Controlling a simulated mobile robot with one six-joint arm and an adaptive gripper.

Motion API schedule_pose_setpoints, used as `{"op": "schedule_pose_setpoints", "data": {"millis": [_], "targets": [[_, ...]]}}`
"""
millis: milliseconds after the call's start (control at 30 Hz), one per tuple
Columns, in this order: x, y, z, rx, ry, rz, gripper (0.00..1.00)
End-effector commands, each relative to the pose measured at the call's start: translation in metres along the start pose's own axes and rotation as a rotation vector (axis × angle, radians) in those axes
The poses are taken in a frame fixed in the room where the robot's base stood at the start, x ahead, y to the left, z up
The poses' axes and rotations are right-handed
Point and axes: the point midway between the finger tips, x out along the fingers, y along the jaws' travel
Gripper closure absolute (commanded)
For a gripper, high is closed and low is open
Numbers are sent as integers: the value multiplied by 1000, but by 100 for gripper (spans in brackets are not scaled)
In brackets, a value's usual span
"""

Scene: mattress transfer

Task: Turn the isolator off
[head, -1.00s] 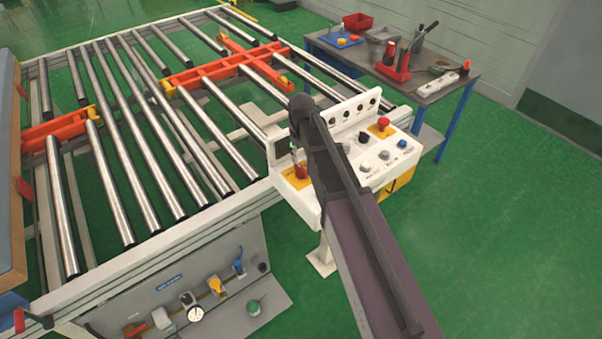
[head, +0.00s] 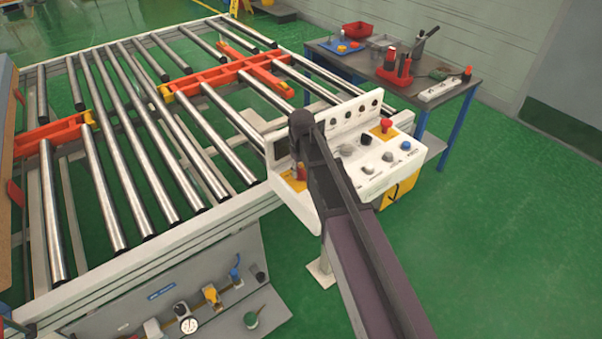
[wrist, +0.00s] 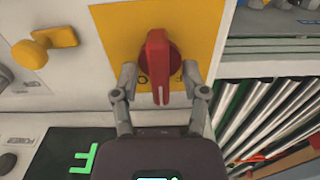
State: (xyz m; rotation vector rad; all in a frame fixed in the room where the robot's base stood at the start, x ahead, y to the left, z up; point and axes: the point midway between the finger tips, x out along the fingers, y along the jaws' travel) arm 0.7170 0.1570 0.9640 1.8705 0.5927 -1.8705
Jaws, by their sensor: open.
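The isolator is a red rotary handle (wrist: 158,68) on a yellow plate (wrist: 118,28) in the wrist view. Its grip points down the picture, towards my gripper. In the head view the red handle (head: 301,171) shows at the left end of the white control panel, partly hidden by my arm. My gripper (wrist: 160,76) is open, with one finger on each side of the handle's lower part. Small gaps seem to show between the fingers and the handle; I cannot tell whether either touches. The gripper's fingers are hidden in the head view.
The control panel (head: 345,185) also carries a red emergency button (head: 386,125) and several knobs. A yellow knob (wrist: 45,45) sits left of the isolator in the wrist view. The roller conveyor (head: 150,150) lies left, a tool bench (head: 440,95) behind. Green floor at right is clear.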

Motion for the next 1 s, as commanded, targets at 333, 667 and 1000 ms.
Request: {"op": "schedule_pose_setpoints", "data": {"millis": [333,667,1000], "targets": [[1,0,0,0,0,0,43],[1,0,0,0,0,0,100],[1,0,0,-25,0,0,100]]}}
